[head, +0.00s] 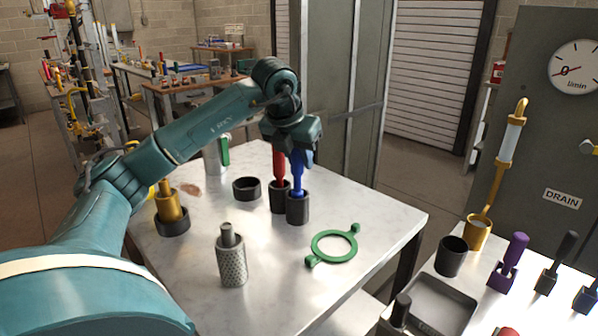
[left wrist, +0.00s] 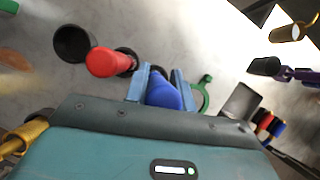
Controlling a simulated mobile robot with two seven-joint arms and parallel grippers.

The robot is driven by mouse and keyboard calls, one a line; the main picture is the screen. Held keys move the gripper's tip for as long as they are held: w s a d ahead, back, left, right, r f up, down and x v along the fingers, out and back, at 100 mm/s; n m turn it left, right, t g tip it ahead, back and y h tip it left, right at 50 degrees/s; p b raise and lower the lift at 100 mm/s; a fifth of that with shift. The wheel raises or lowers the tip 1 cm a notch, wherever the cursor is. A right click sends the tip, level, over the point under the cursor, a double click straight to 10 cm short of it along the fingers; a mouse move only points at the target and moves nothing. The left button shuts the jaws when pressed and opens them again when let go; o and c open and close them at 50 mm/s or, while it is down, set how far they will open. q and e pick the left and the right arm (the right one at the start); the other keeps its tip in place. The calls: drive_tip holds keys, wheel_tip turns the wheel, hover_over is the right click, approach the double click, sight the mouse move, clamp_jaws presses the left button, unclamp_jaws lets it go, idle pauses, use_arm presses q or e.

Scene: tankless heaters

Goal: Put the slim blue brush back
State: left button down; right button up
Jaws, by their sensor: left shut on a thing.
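The slim blue brush (head: 298,180) stands upright with its lower end inside a black cup (head: 298,208) on the metal table. My left gripper (head: 301,155) is over it, shut on its upper handle. In the left wrist view the rounded blue handle end (left wrist: 165,93) sits between the two light-blue fingers. The lower part of the brush is hidden in the cup. A red brush (head: 279,165) stands close beside it in its own black cup (head: 277,201). My right gripper is not in view.
An empty black cup (head: 247,188), a green ring with lugs (head: 334,246), a perforated metal cylinder (head: 232,262) and a brass piece (head: 168,206) stand around. At right, another table holds a dark tray (head: 440,306) and a purple-handled tool (head: 511,254). The table's front middle is clear.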

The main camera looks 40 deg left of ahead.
use_arm(q)
wheel_tip(320, 180, down, 3)
drive_tip(key=shift+r, duration=0.15)
drive_tip(key=c, duration=1.2)
unclamp_jaws()
